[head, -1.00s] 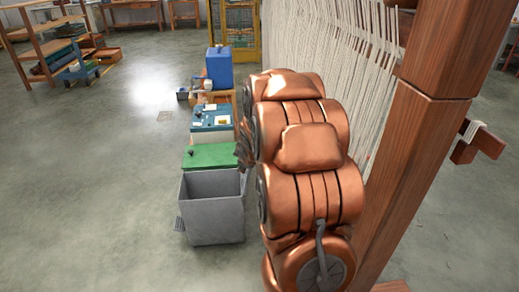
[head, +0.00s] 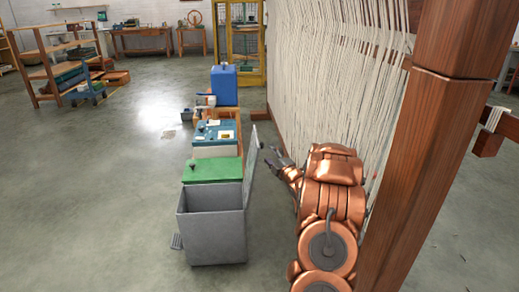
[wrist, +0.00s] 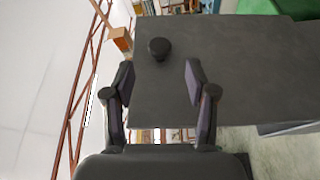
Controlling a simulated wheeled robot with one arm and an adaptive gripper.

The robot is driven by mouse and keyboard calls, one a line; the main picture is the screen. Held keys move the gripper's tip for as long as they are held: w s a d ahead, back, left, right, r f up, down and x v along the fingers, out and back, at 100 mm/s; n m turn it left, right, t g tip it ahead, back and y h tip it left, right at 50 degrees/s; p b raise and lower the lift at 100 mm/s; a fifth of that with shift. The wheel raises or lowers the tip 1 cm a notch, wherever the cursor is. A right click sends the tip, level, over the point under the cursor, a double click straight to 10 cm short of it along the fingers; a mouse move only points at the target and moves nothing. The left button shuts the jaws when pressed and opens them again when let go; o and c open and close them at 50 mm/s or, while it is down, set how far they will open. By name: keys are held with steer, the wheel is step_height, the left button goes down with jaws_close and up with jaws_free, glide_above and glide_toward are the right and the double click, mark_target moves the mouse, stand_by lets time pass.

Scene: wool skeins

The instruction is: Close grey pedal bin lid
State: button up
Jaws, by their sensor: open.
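The grey pedal bin (head: 212,238) stands on the floor, its top open and its pedal (head: 177,241) at the left. Its lid (head: 251,168) stands up steeply from the bin's right edge. My gripper (head: 269,156) is open and empty, just right of the lid's upper part. In the wrist view the lid (wrist: 235,75) is a large dark grey panel with a round black knob (wrist: 159,48). The knob lies ahead, between the lines of the two open fingers of my gripper (wrist: 160,68). I cannot tell whether a finger touches the lid.
A green-lidded bin (head: 212,169) and a blue-topped box (head: 215,134) stand in a row behind the grey bin, with a blue container (head: 224,84) farther back. The loom's wooden post (head: 420,150) and white warp threads (head: 330,80) stand close right of my arm.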

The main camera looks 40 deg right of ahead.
mark_target(262, 146)
steer(key=shift+b+x, duration=0.65)
steer(key=shift+x, duration=3.25)
steer(key=shift+c, duration=0.2)
jaws_close()
steer(key=shift+a+f, duration=0.1)
